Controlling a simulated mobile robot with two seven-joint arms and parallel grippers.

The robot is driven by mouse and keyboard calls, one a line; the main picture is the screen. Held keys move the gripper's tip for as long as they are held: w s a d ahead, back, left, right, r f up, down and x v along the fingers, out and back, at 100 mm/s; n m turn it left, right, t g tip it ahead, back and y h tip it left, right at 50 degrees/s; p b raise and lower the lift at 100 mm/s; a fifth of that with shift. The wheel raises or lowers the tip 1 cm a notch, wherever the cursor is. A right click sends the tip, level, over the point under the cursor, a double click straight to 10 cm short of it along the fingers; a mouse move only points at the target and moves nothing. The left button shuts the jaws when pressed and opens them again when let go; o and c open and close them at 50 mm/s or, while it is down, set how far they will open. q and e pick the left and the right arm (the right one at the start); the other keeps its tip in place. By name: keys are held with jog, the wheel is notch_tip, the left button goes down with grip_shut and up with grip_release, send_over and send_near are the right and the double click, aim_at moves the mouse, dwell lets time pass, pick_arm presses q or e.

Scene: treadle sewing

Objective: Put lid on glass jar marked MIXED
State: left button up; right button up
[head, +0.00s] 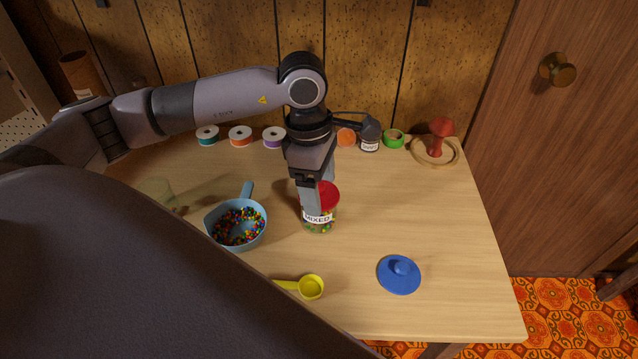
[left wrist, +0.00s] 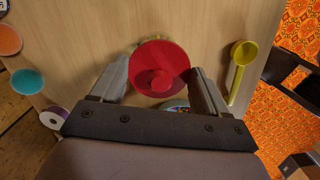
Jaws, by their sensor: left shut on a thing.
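The glass jar marked MIXED (head: 321,226) stands upright on the table, with several coloured beads showing through its lower part. A round red lid (head: 329,193) is at the jar's mouth. In the left wrist view the red lid (left wrist: 176,62) is seen from above, with its knob. My left gripper (head: 314,207) points down at the jar, one finger in front of the jar and lid. In the left wrist view its fingers (left wrist: 160,84) are on both sides of the lid. I cannot tell whether the lid is fully seated. My right gripper is not in view.
A pale blue pan (head: 211,222) of beads stands left of the jar. A yellow scoop (head: 311,287) lies in front, and a blue lid (head: 399,275) lies front right. Ribbon spools (head: 240,136) and a red mushroom shape (head: 438,135) on a wooden ring line the back.

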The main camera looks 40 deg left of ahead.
pick_arm(q)
jog(key=o, duration=1)
jog(key=shift+r, duration=0.15)
jog(key=shift+r+p, duration=2.15)
jog(key=shift+r, duration=1.3)
jog(key=shift+f, duration=0.1)
grip_shut()
